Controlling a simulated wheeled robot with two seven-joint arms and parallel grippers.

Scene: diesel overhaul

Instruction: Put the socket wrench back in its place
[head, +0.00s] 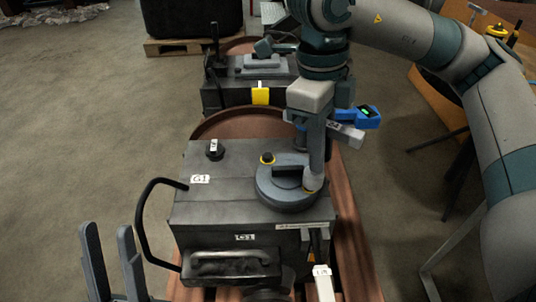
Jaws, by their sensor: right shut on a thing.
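My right gripper (314,176) hangs over the engine's top, pointing down. It is shut on a blue tool with a green display, which I take to be the socket wrench (367,115). The wrench lies crosswise, sticking out to the right, with a small blue part showing on the left. Its middle is hidden by the gripper. The gripper's lower end is over the right edge of a round grey cover (283,197); whether they touch I cannot tell. My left gripper (112,262) is at bottom left, fingers apart and empty. I cannot make out the wrench's own place.
The dark engine block (235,222) stands on a reddish-brown base (352,240). A black curved handle (144,220) juts from its left side. A second unit with a yellow tag (260,96) stands behind. A wooden bench (440,95) is at right. The left floor is clear.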

